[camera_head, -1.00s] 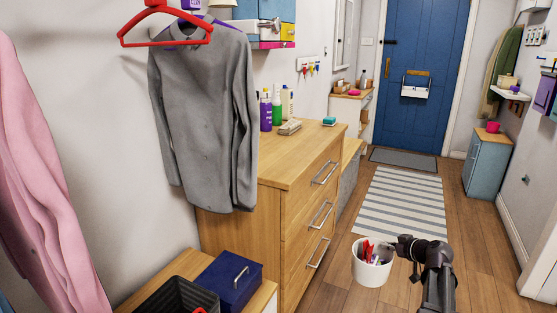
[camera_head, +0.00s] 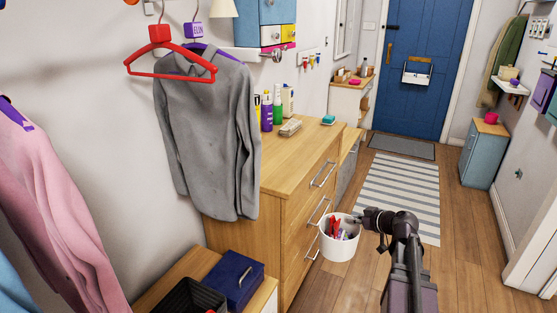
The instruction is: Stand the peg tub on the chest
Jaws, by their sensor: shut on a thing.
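The white peg tub (camera_head: 339,246), with red and other coloured pegs inside, is upright in the air in front of the chest's lower drawers. My gripper (camera_head: 357,222) is shut on the tub's right side near the rim; the fingertips are small and partly hidden. The wooden chest (camera_head: 295,150) has several drawers with metal bar handles and stands left of the tub. Its top is higher than the tub.
Bottles (camera_head: 267,112), a beige item (camera_head: 290,128) and a teal sponge-like item (camera_head: 328,120) stand on the chest's back and far end. The near top is bare. A grey shirt (camera_head: 208,140) hangs over its left side. A striped rug (camera_head: 400,190) lies beyond.

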